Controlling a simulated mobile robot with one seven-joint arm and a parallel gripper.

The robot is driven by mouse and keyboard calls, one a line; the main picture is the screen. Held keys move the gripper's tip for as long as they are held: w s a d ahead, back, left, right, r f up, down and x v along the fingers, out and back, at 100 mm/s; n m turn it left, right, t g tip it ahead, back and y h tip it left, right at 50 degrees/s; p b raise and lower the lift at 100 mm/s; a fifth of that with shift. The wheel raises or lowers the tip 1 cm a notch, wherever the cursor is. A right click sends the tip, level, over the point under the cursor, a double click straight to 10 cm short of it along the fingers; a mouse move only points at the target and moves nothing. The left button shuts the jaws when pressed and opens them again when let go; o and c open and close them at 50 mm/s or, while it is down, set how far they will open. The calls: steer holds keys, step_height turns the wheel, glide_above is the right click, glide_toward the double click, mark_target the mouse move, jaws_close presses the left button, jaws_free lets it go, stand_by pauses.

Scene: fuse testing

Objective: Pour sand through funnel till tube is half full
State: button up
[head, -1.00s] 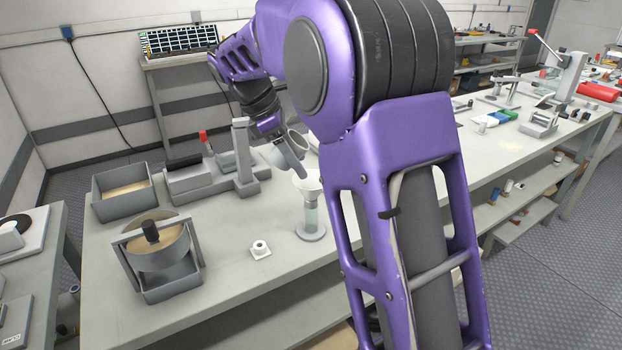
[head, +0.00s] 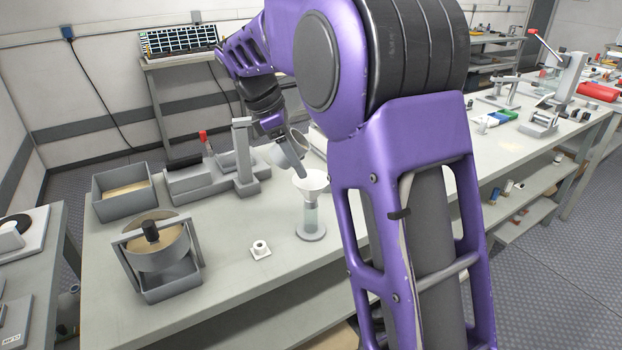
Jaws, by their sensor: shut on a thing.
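A white funnel (head: 311,181) sits upright on top of a clear tube (head: 311,214), which stands on a round grey base on the bench. The sand level inside the tube is too small to tell. My gripper (head: 277,143) is up and left of the funnel, partly hidden by its own wrist. A grey bin (head: 124,192) at the left holds sand.
A round sieve (head: 158,248) with sand stands in a frame over a grey tray, front left. A small white holed block (head: 260,250) lies left of the tube. A grey fixture (head: 215,175) stands behind. The bench (head: 225,285) is clear in front.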

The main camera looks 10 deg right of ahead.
mark_target(280, 162)
steer(key=shift+a+r+t+y, duration=0.1)
steer(key=shift+r+t+y, duration=0.1)
steer(key=shift+y, duration=0.65)
steer(key=shift+a+r+t+y, duration=0.1)
steer(key=shift+r+y, duration=0.1)
steer(key=shift+y, duration=0.65)
stand_by(2.7)
steer(key=shift+f+h, duration=0.3)
steer(key=shift+h, duration=0.7)
steer(key=shift+f+h, duration=0.2)
steer(key=shift+h, duration=0.4)
steer(key=shift+d+r+g, duration=0.1)
steer(key=shift+d+g, duration=0.1)
steer(key=shift+g, duration=0.2)
steer(key=shift+a+f+h, duration=0.1)
steer(key=shift+f+h, duration=0.1)
steer(key=shift+h, duration=0.5)
steer(key=a+h, duration=0.1)
steer(key=h, duration=0.1)
steer(key=shift+w+a+f+g+h, duration=0.2)
steer(key=shift+a+f+g+h, duration=0.1)
steer(key=shift+a, duration=0.05)
steer(key=h, duration=0.1)
steer(key=a+h, duration=0.1)
steer(key=shift+w+a+f+n+g+h, duration=0.1)
steer(key=shift+w+a+n+g+h, duration=0.1)
steer(key=shift+n+g+h, duration=0.1)
steer(key=shift+w+a+h, duration=0.1)
steer(key=shift+a+h, duration=0.45)
steer(key=shift+h, duration=0.55)
